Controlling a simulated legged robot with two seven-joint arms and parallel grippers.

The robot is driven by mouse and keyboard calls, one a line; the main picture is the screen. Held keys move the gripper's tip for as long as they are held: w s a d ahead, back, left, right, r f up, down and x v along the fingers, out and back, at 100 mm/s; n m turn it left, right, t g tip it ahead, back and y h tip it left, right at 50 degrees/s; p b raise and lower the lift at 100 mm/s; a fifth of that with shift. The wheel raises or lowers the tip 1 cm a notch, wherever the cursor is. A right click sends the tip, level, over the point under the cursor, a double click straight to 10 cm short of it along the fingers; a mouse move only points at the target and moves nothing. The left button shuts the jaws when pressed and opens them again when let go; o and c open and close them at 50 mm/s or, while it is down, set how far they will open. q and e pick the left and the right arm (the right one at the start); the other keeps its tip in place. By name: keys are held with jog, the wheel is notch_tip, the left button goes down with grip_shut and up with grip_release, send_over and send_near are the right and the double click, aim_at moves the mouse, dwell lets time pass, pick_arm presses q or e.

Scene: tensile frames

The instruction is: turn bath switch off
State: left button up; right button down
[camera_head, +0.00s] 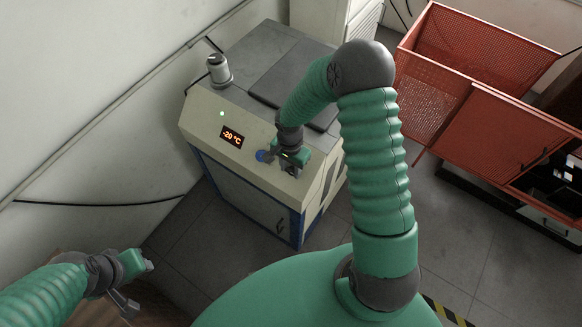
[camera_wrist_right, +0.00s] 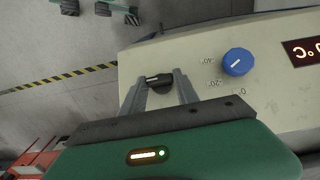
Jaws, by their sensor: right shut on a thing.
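The bath (camera_head: 262,170) is a beige and blue cabinet in the middle of the head view. Its display (camera_head: 232,136) reads -20 °C and a small green light (camera_head: 222,113) is lit. My right gripper (camera_head: 287,170) is at the right end of the front panel. In the right wrist view its fingers stand on both sides of a black rotary switch (camera_wrist_right: 158,80) and are shut on it. The switch is hidden in the head view. A blue dial (camera_wrist_right: 238,62) with a temperature scale is beside it. My left gripper (camera_head: 137,284) is open and empty at the lower left.
A grey metal cylinder (camera_head: 219,71) stands on the bath's top, beside a dark lid (camera_head: 290,82). The floor (camera_head: 455,230) between is clear. A wall is on the left.

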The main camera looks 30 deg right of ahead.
jog(key=shift+a, duration=0.15)
jog(key=n+g, duration=0.1)
jog(key=n+g+h, duration=0.1)
jog(key=shift+w+a+f+n, duration=0.1)
jog(key=shift+w+a+n, duration=0.1)
jog(key=shift+w+n, duration=0.1)
jog(key=n+g+h, duration=0.2)
jog(key=shift+a+f+n+b, duration=0.15)
jog(key=shift+n+b, duration=0.25)
jog(key=shift+w+a+f+n+g+h+b, duration=0.15)
jog(key=shift+n+g+h+b, duration=0.35)
jog(key=shift+n+h+b, duration=0.4)
jog(key=n+g+h+b, duration=0.1)
jog(key=n+h, duration=0.1)
jog(key=n, duration=0.1)
jog(key=shift+a+f, duration=0.15)
jog(key=n+h+b, duration=0.2)
jog(key=n+h, duration=0.1)
jog(key=shift+a+n, duration=0.1)
jog(key=shift+n, duration=0.2)
jog(key=shift+b, duration=0.3)
